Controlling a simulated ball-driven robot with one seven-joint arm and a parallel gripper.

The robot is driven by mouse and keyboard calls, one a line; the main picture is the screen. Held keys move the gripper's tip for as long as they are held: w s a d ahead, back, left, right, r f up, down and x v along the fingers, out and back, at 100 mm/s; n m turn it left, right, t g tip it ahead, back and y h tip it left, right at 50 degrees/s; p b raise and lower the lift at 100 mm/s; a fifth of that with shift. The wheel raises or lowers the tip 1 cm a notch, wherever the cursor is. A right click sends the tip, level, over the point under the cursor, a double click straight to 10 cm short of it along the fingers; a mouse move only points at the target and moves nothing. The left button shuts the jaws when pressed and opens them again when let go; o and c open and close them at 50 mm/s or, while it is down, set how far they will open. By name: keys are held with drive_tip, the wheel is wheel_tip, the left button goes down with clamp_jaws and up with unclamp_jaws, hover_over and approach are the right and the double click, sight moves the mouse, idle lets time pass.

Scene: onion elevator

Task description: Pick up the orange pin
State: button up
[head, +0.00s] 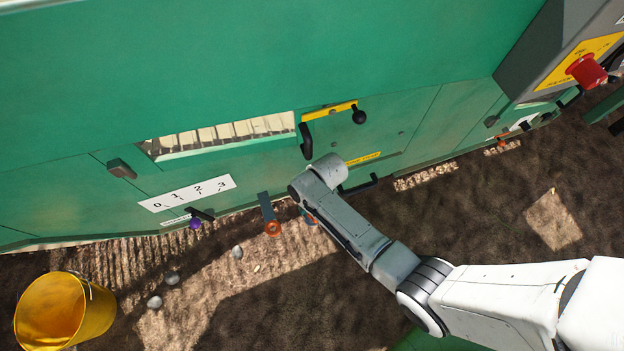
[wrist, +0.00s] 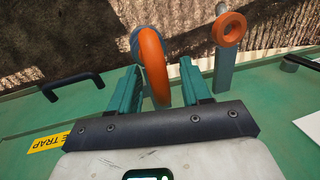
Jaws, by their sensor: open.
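In the wrist view an orange ring-shaped piece (wrist: 153,62), seen nearly edge-on with a blue-grey part behind it, lies between the two green fingers of my gripper (wrist: 159,66). The fingers are open, one on either side of it, with a gap visible on the right; contact on the left is hard to tell. A second orange ring (wrist: 230,28) sits at the end of a green bar to the right; it also shows in the head view (head: 272,229). I cannot tell for certain which is the pin. In the head view my arm hides most of the fingers.
The green machine wall (head: 240,60) fills the back. A black handle (wrist: 70,84) is left of my fingers. A purple knob (head: 195,223) on a dark lever is below the number label (head: 188,193). A yellow bucket (head: 64,310) stands on soil at lower left.

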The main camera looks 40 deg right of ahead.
drive_tip(key=shift+c, duration=0.2)
clamp_jaws()
idle(0.3)
drive_tip(key=shift+r, duration=0.1)
drive_tip(key=shift+r+p, duration=0.4)
drive_tip(key=shift+r, duration=0.25)
wheel_tip(320, 180, up, 11)
drive_tip(key=p, duration=0.4)
drive_tip(key=s+a, duration=0.2)
drive_tip(key=s, duration=0.6)
drive_tip(key=s+a+p, duration=0.1)
drive_tip(key=s+a, duration=0.2)
drive_tip(key=s, duration=0.6)
drive_tip(key=shift+a+f, duration=0.25)
drive_tip(key=shift+a, duration=0.05)
drive_tip(key=shift+s, duration=0.1)
